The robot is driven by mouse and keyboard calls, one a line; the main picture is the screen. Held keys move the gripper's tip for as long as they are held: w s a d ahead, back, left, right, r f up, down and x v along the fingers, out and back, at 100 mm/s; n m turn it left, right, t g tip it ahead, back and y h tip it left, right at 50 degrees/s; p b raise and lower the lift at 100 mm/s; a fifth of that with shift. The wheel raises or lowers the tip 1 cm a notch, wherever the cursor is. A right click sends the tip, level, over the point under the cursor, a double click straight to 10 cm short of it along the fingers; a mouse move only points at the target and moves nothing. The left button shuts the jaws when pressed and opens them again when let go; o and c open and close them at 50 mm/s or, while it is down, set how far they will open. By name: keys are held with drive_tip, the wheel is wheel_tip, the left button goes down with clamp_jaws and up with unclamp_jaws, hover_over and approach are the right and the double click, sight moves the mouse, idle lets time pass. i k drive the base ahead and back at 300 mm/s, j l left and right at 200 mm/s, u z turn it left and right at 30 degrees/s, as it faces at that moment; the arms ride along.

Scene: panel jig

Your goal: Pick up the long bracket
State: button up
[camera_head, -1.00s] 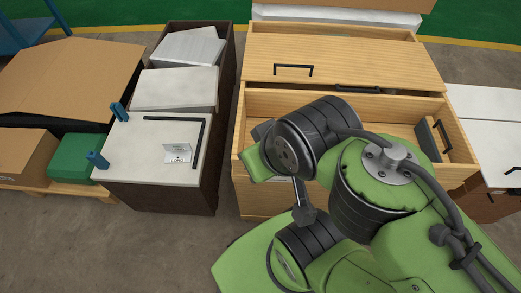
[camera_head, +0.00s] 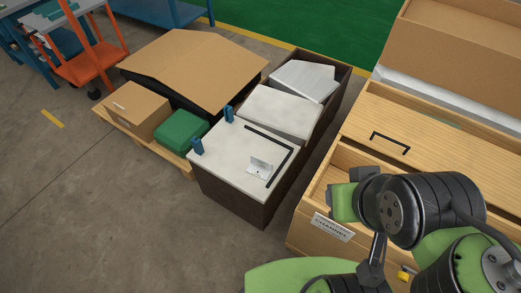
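I cannot make out a thing that is surely the long bracket. A small pale bent piece (camera_head: 260,167) with dark marks sits on the white panel top (camera_head: 225,155) of a dark brown box, inside the corner of a black L-shaped strip (camera_head: 276,150). I cannot tell whether it is a bracket. My green and black arm fills the lower right, in front of a wooden drawer unit (camera_head: 335,165). I can make out no gripper fingers. The arm hides much of the drawer, whose front has a label reading CHANNEL (camera_head: 333,227).
A pallet at left bears a cardboard box (camera_head: 137,110), a green case (camera_head: 181,131) and a big cardboard sheet (camera_head: 195,65). An orange cart (camera_head: 85,62) stands far left. The lower-left floor is clear.

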sight(262, 168)
drive_tip(key=i+j+u, duration=0.4)
drive_tip(key=i+j, duration=0.35)
drive_tip(key=j, duration=0.35)
drive_tip(key=i+j+u, duration=0.45)
drive_tip(key=i+j, duration=0.4)
